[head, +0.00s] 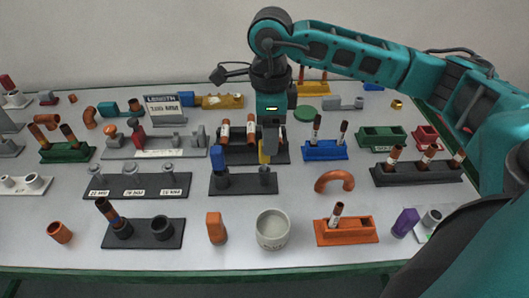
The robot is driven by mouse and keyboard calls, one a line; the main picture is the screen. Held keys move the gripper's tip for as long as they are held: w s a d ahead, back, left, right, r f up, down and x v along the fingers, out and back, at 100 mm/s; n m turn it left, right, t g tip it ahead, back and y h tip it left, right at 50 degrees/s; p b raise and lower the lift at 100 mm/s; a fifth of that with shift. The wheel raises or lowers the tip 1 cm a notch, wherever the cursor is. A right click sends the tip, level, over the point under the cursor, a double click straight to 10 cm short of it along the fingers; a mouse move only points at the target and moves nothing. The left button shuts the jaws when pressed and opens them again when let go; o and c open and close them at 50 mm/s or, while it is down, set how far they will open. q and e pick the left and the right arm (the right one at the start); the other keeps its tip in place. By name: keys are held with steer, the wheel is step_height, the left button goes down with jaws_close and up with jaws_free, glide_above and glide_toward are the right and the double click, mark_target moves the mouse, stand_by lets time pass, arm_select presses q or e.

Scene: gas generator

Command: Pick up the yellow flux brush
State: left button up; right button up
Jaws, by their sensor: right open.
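A yellow upright piece (264,154), which looks like the yellow flux brush, stands above the right holder of a dark two-place stand (243,186). A blue piece (218,158) stands in the left holder of the same stand. My right gripper (270,143) points down from above at the yellow piece. It is open, and its fingers partly cover the top of the yellow piece. I cannot tell whether they touch it. My left gripper is not in view.
A dark rack with brown-topped tubes (224,132) stands just behind the gripper. A blue rack (325,151) is to the right. A white cup (272,230), an orange block (216,227) and an orange rack (346,234) stand in front. Bare table lies between them.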

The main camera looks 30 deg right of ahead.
mark_target(264, 164)
steer(key=shift+w+a+f, duration=0.1)
steer(key=shift+w+f, duration=0.05)
steer(key=shift+f, duration=0.95)
steer(key=shift+w+a+f, duration=0.1)
steer(key=shift+w+f, duration=0.05)
steer(key=shift+f, duration=1)
steer(key=shift+w+a+f, duration=0.1)
steer(key=shift+w+f, duration=0.05)
steer(key=shift+f, duration=0.95)
steer(key=c, duration=0.9)
